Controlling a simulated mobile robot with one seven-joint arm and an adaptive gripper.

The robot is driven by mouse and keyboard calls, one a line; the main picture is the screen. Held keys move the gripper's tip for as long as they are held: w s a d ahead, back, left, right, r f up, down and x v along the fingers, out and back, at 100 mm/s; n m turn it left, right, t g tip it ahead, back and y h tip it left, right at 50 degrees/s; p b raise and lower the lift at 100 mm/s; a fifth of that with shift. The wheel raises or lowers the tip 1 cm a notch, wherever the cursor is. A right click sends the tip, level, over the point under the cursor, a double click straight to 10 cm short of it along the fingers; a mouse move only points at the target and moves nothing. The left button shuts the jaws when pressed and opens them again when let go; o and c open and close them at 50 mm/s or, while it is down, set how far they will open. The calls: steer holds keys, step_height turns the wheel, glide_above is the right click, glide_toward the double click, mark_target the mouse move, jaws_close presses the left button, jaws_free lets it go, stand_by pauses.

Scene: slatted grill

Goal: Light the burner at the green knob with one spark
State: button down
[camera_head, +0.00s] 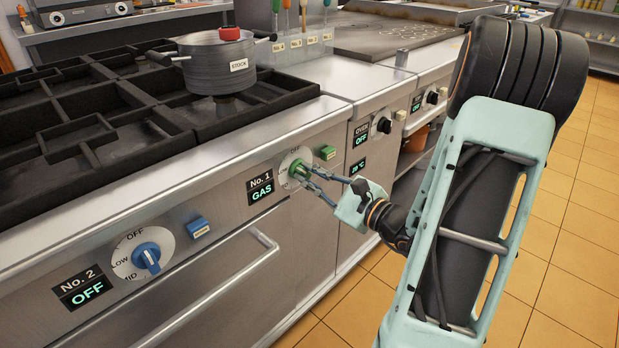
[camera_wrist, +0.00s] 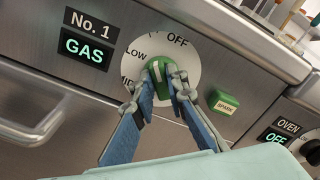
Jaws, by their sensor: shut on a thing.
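The green knob (camera_head: 299,168) sits on a white dial on the stove's front panel. My gripper (camera_head: 306,176) is shut on it. In the wrist view the green knob (camera_wrist: 160,77) is between the two fingertips (camera_wrist: 160,88), its pointer line tilted near the top of the dial. The display beside it (camera_wrist: 85,50) reads No. 1 GAS. A green spark button (camera_wrist: 224,103) is to the right of the dial, apart from the fingers; it also shows in the head view (camera_head: 327,153). The fingers hide the lower dial marks. No flame shows at the grates.
A blue knob (camera_head: 146,258) with display No. 2 OFF (camera_head: 83,288) and a blue button (camera_head: 198,227) are to the left. A pot labelled STOCK (camera_head: 215,68) stands on the grates. An oven handle (camera_head: 222,287) sticks out below. Oven controls (camera_head: 384,125) are to the right.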

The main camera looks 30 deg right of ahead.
stand_by(0.3)
steer(key=c, duration=1.9)
jaws_free()
steer(key=shift+c, duration=0.2)
steer(key=v, duration=1.2)
